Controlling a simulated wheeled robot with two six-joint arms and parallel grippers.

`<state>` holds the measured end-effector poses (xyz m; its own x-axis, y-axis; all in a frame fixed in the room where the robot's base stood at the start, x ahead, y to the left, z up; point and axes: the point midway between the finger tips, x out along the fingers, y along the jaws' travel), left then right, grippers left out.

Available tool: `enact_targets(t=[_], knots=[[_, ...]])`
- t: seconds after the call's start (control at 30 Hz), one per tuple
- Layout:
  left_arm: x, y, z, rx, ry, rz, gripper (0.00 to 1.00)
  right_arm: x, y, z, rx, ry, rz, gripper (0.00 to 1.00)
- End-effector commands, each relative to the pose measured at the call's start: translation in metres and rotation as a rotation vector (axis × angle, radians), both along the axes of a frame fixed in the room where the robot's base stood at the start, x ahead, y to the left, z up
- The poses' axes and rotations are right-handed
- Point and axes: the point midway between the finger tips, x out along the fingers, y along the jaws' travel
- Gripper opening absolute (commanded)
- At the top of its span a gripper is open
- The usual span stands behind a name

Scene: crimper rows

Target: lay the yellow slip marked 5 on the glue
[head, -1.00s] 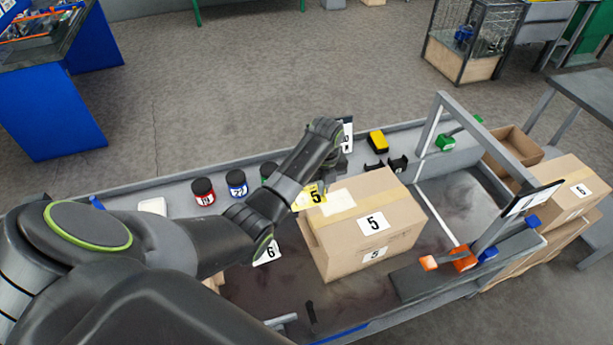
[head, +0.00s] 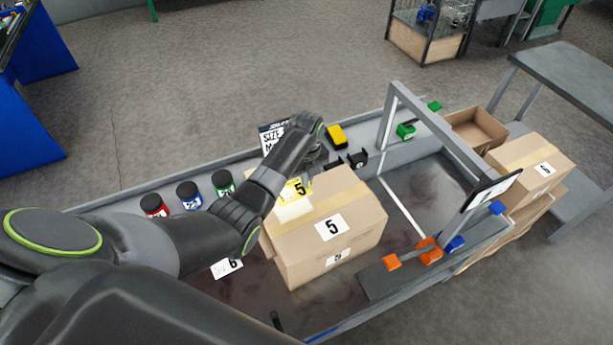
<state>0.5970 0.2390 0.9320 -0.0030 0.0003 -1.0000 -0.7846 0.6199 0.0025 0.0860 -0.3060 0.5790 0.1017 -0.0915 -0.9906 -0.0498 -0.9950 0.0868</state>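The yellow slip marked 5 (head: 299,188) shows in the head view just below my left gripper (head: 314,166), partly hidden by my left arm. It moves along with the gripper, so the gripper appears shut on it, though the fingertips are mostly hidden. The pale glue patch (head: 292,211) lies on top of the cardboard box marked 5 (head: 332,257). In the picture, the slip is directly above the patch, near its far edge. I cannot tell whether they touch. My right gripper is not in view.
Jars with red (head: 154,206), blue (head: 189,195) and green (head: 223,183) labels stand along the bench's far side. A yellow-black item (head: 336,136) and a black holder (head: 357,158) are behind the box. A grey frame (head: 436,124) rises to the right.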

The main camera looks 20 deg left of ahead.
Motion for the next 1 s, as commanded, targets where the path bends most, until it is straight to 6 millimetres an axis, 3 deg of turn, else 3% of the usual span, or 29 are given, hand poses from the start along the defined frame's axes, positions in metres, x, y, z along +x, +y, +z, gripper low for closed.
enact_targets(t=[0.03, 1.0], knots=[[-0.001, 0.000, 0.002, 0.000, 0.002, 0.000, 0.00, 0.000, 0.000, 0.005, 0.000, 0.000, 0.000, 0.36], [0.000, 0.000, -0.069, 0.000, 0.000, -0.001, 0.00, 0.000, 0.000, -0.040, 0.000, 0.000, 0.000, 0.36]])
